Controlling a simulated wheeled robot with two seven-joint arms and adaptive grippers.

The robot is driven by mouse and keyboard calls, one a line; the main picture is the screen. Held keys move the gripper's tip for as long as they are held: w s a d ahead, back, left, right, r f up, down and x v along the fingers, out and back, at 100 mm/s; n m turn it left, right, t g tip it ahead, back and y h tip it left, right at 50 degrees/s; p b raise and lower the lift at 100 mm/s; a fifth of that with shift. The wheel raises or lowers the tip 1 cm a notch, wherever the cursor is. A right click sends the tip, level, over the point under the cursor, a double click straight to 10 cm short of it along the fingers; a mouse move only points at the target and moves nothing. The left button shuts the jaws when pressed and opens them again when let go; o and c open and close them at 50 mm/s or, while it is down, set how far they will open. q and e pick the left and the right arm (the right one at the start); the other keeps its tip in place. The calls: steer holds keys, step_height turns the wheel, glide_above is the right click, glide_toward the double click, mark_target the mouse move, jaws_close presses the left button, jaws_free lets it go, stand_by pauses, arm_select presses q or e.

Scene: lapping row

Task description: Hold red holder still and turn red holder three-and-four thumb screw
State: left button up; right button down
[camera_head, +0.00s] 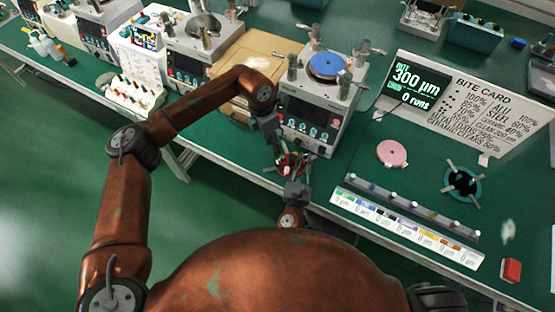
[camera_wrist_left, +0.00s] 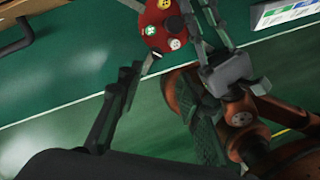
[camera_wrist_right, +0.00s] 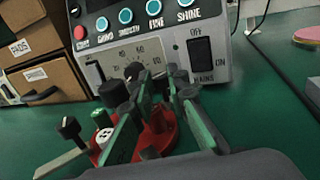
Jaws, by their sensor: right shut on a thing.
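The red holder (camera_head: 290,166) is a small red piece in front of the machine, between my two grippers. In the left wrist view the red holder (camera_wrist_left: 158,30) shows coloured round marks, green, yellow and white. My right gripper (camera_head: 295,178) is shut on the holder from the near side. In the right wrist view its fingers hide much of the red body (camera_wrist_right: 165,138). Dark-knobbed thumb screws (camera_wrist_right: 69,128) stick out around it; I cannot tell which is three-and-four. My left gripper (camera_head: 281,151) comes from the far side; its fingers look apart, one tip close to the holder's rim.
The lapping machine (camera_head: 317,110) with a blue plate stands just behind the holder. Cardboard drawers (camera_head: 253,65) are left of it. The bench's front edge is close.

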mark_target(277, 162)
arm_select(q)
steer(key=f+n, duration=0.3)
steer(key=d+f+n+y, duration=0.1)
steer(key=f+n, duration=0.2)
steer(key=f, duration=0.1)
steer(key=f+n+t, duration=0.1)
steer(key=f+n, duration=0.2)
steer(key=shift+s+d+f+y, duration=0.15)
steer(key=shift+s+d+y, duration=0.05)
steer(key=shift+d+y, duration=0.2)
steer(key=shift+c, duration=0.3)
jaws_close()
stand_by(0.3)
